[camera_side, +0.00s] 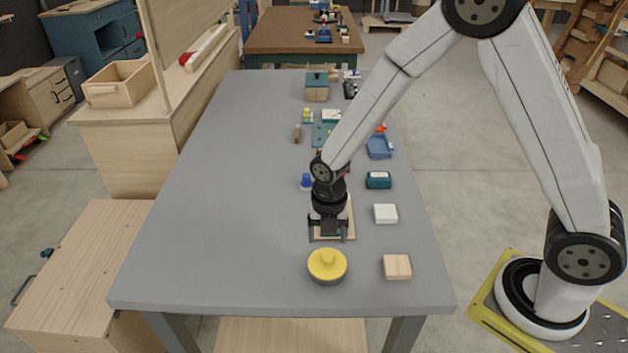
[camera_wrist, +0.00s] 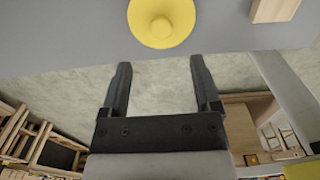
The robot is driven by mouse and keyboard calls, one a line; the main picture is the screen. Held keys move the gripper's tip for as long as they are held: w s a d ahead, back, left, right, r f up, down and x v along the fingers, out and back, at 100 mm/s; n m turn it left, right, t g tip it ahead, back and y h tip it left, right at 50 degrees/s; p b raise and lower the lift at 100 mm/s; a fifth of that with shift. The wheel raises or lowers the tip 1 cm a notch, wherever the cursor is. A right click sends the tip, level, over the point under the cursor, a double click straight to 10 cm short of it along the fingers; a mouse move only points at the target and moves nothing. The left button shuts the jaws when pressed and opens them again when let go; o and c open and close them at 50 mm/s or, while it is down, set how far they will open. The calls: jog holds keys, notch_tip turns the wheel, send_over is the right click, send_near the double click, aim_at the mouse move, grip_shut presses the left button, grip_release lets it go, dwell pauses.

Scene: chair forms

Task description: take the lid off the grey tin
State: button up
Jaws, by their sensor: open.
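The grey tin (camera_side: 328,281) stands near the front edge of the table, with only a thin band of its side showing under the lid. Its yellow lid (camera_side: 327,263) is on top and has a round knob. In the wrist view the lid (camera_wrist: 160,18) is at the top, beyond the fingertips. My gripper (camera_side: 328,236) is behind the tin in the side view, apart from it. In the wrist view my gripper (camera_wrist: 158,62) has its two fingers spread, with nothing between them.
A wooden block (camera_side: 397,267) stands right of the tin, and a white box (camera_side: 385,214) and a teal box (camera_side: 378,180) lie behind it. A flat wooden board (camera_side: 347,231) is by my gripper. The left part of the grey table (camera_side: 210,220) is clear.

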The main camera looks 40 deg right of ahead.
aim_at(328, 256)
jog(key=shift+f, duration=1.2)
jog(key=shift+d+f, duration=0.2)
jog(key=shift+f, duration=2.4)
jog(key=shift+c, duration=0.2)
grip_shut()
